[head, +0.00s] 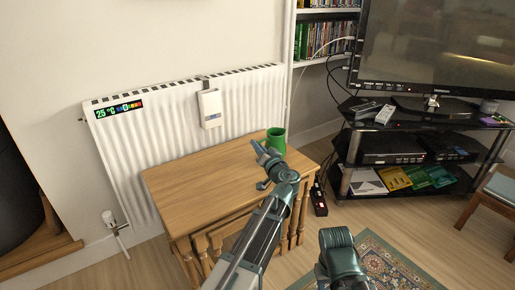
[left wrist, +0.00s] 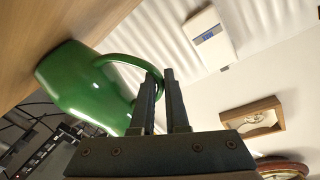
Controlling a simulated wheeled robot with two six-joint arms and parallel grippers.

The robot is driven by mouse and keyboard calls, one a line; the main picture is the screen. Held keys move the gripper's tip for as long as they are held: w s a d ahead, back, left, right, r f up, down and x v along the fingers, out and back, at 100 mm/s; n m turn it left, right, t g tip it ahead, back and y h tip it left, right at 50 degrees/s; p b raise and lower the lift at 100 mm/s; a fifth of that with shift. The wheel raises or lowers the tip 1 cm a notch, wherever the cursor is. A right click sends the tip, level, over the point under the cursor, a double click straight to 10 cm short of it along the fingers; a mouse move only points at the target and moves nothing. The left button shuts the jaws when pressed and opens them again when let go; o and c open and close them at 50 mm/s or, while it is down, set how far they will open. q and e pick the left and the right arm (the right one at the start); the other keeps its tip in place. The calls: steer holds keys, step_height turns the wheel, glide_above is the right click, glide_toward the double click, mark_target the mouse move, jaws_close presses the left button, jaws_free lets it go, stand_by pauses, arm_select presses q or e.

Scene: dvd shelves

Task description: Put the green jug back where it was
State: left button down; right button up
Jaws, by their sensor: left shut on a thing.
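The green jug (head: 276,140) is at the back right corner of the wooden table (head: 190,185), upright in the head view. In the left wrist view the jug (left wrist: 85,90) shows large at the left, with its handle looping to the fingers. My left gripper (head: 262,151) is just left of and in front of the jug. In the left wrist view my left gripper (left wrist: 161,76) is shut on the jug's handle. The jug's lower part is partly hidden in the head view, so I cannot tell whether it touches the table. My right gripper is out of view.
A white radiator (head: 160,135) stands behind the table. A black TV stand (head: 385,150) with a television (head: 435,45) is at the right. Shelves of cases (head: 325,38) stand behind. The tabletop left of the jug is clear. A patterned rug (head: 385,265) lies in front.

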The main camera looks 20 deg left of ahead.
arm_select(q)
steer(key=shift+f, duration=0.2)
steer(key=c, duration=0.9)
jaws_free()
steer(key=shift+r, duration=0.1)
steer(key=shift+s+d+r, duration=0.1)
steer(key=shift+s+r, duration=0.05)
steer(key=v, duration=1.1)
steer(key=shift+s+d, duration=0.25)
